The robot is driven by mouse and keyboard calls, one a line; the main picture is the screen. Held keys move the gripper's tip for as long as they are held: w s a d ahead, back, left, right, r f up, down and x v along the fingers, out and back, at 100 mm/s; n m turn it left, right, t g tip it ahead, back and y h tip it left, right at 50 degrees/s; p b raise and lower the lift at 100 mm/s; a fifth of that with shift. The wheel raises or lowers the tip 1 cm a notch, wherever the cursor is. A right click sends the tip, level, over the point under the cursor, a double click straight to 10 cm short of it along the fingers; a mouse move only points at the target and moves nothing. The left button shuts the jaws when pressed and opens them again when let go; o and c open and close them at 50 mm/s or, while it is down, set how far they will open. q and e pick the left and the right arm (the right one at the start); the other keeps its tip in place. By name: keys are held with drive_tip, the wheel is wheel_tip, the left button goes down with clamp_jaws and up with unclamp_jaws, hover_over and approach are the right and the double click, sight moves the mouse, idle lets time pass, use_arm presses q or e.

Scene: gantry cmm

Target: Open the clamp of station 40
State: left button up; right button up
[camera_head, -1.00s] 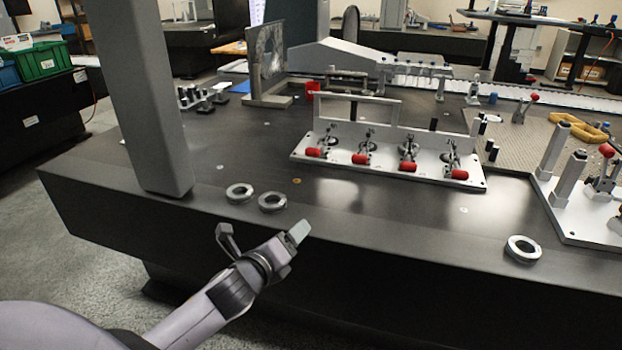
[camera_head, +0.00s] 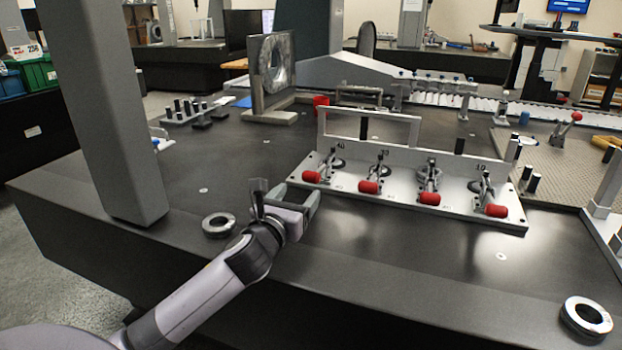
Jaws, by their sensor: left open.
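The clamp of station 40 (camera_head: 326,165) is the leftmost of several toggle clamps on a pale fixture plate (camera_head: 388,198). Its red handle grip (camera_head: 311,177) lies low at the front edge of the plate. The number 40 shows on the upright behind it. My left gripper (camera_head: 284,191) is open and empty, with its fingers spread. In the picture it is just left of and slightly below the red grip, apart from it. My right gripper is not in view.
A metal ring (camera_head: 218,224) lies left of my gripper, and another ring (camera_head: 586,317) lies at the front right. A thick grey column (camera_head: 105,110) stands at the left. The dark table (camera_head: 400,260) is clear in front of the fixture plate.

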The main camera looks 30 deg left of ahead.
sight(309, 180)
use_arm(q)
drive_tip(key=shift+b+x, duration=0.7)
drive_tip(key=shift+x, duration=2.6)
clamp_jaws()
